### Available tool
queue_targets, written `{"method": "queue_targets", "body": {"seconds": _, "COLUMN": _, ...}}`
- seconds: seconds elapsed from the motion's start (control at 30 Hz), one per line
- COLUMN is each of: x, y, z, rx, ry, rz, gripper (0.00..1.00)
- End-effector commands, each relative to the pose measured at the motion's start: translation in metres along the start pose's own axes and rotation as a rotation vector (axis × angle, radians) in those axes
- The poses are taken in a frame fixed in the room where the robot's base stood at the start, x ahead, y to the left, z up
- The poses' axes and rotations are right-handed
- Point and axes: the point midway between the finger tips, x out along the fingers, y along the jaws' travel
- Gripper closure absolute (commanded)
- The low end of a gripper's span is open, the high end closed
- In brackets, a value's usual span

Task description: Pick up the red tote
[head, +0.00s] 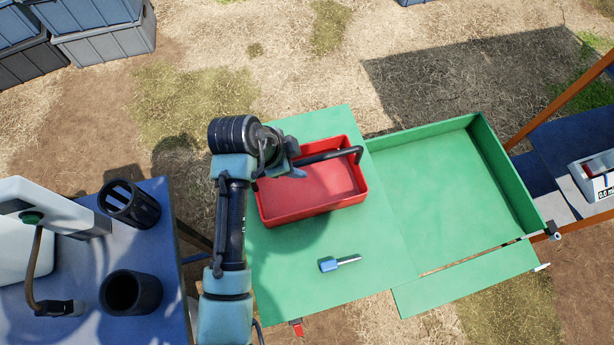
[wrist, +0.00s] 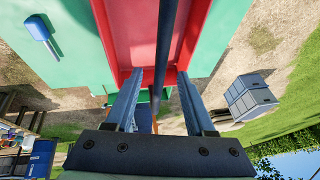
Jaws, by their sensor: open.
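The red tote (head: 318,211) sits upright on a green tabletop and looks empty inside. A dark bar handle (head: 335,156) spans it lengthwise above its rim. My gripper (head: 293,165) is over the tote's left part, at the handle; my wrist partly hides that end. In the wrist view my gripper (wrist: 161,74) has its two fingers apart, with the dark handle (wrist: 167,35) running between them. The red tote (wrist: 138,35) lies beyond the fingertips there. I cannot tell whether either finger touches the handle.
A blue-handled tool (head: 329,265) lies on the green tabletop (head: 375,275) in front of the tote. A green open tray (head: 450,185) adjoins on the right. A blue table with two dark cylindrical holders (head: 132,292) stands left. Grey bins (head: 105,40) are stacked far left.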

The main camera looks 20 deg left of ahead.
Motion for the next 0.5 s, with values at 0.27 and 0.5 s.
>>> {"method": "queue_targets", "body": {"seconds": 0.27, "x": 0.034, "y": 0.001, "z": 0.002, "rx": 0.001, "ry": -0.001, "rz": 0.002, "gripper": 0.45}}
{"method": "queue_targets", "body": {"seconds": 0.5, "x": 0.038, "y": 0.000, "z": 0.002, "rx": -0.001, "ry": 0.000, "rz": -0.001, "gripper": 0.45}}
